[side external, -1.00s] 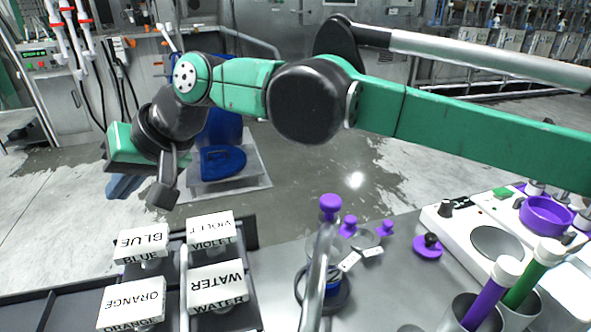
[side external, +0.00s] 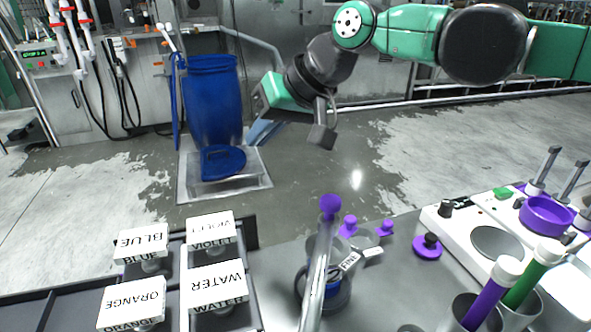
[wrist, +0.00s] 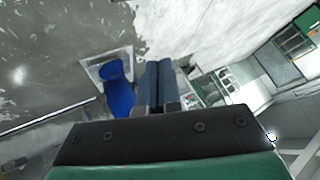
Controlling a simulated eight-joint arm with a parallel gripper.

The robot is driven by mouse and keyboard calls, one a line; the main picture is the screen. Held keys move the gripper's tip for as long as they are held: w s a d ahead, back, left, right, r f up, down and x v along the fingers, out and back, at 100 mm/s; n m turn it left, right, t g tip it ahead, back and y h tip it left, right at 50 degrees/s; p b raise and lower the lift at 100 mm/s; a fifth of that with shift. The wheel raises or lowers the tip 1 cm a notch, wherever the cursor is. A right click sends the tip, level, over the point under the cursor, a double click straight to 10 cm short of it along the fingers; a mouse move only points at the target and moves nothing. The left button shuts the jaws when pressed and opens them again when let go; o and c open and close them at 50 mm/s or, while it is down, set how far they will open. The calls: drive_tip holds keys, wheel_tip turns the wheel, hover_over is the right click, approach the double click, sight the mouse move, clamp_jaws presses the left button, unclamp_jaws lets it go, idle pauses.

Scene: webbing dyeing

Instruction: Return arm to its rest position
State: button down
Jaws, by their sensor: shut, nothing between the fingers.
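My gripper (side external: 262,134) hangs in the air beyond the far edge of the workbench, over the floor to the right of the blue barrel. In the wrist view its two dark blue fingers (wrist: 158,84) lie together with nothing between them. My arm is raised and bent at the top right of the side view. The gripper touches nothing that I can see.
Labelled bottles, such as WATER (side external: 217,287) and BLUE (side external: 141,243), stand at the bench's left. A white hotplate (side external: 497,243) is at right.

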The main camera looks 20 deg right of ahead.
drive_tip(key=s+d+f+m+h, duration=0.1)
drive_tip(key=s+d+f+h, duration=0.1)
drive_tip(key=d, duration=0.6)
drive_tip(key=s+d+f+m+h, duration=0.1)
drive_tip(key=s+d+f+h, duration=0.1)
drive_tip(key=s+d+f, duration=0.2)
drive_tip(key=s+d+f+t+h, duration=0.1)
drive_tip(key=s+d+f+h, duration=0.1)
drive_tip(key=s+d, duration=0.6)
drive_tip(key=d+f, duration=0.1)
drive_tip(key=d, duration=0.4)
drive_tip(key=shift+d+f+m, duration=0.3)
drive_tip(key=shift+d+m, duration=0.05)
drive_tip(key=shift+m, duration=0.05)
